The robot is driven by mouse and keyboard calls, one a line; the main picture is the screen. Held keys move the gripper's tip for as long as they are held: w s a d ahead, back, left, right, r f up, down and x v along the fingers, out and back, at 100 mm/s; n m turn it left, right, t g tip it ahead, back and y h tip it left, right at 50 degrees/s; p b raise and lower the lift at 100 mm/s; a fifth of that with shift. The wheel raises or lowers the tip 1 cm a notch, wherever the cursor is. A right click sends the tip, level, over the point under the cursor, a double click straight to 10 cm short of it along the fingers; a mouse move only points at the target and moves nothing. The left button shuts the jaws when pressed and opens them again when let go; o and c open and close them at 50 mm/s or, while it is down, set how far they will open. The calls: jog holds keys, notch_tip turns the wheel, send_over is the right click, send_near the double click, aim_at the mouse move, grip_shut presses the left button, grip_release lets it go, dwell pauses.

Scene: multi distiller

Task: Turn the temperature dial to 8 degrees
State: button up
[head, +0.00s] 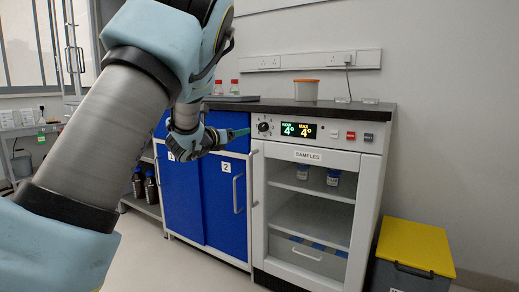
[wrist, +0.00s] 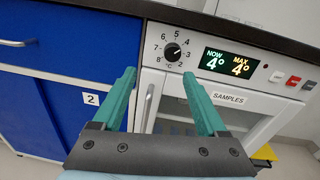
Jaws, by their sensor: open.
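The temperature dial (wrist: 172,52) is a round black knob on the white front panel of the samples fridge (head: 310,150). Numbers from 2 to 8 ring it, and its mark appears to point up and right, near 4. The dial also shows in the head view (head: 263,127). The display (wrist: 229,63) reads NOW 4° and MAX 4°. My gripper (wrist: 158,75) is open, with its two green fingers apart and nothing between them. Its tips point toward the panel, and the dial shows above and between them in the wrist view. In the head view my gripper (head: 241,132) is just left of the dial.
Blue cupboard doors (head: 210,200) with upright handles stand left of the fridge. A dark worktop (head: 310,107) overhangs the panel and carries a white tub (head: 306,90). Red and dark buttons (head: 351,135) sit right of the display. A yellow-lidded bin (head: 415,246) stands at right.

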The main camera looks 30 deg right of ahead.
aim_at(261, 128)
jog(key=shift+m+g+h, duration=0.3)
jog(key=shift+m+h, duration=0.1)
jog(key=shift+m, duration=0.5)
jog(key=x, duration=0.4)
jog(key=s+x, duration=0.1)
jog(key=x, duration=0.3)
jog(key=d+b+x, duration=0.1)
jog(key=x, duration=0.2)
jog(key=shift+s+d+f, duration=0.15)
jog(key=shift+d+f, duration=0.05)
jog(key=shift+d, duration=0.1)
jog(key=shift+c, duration=0.3)
grip_shut()
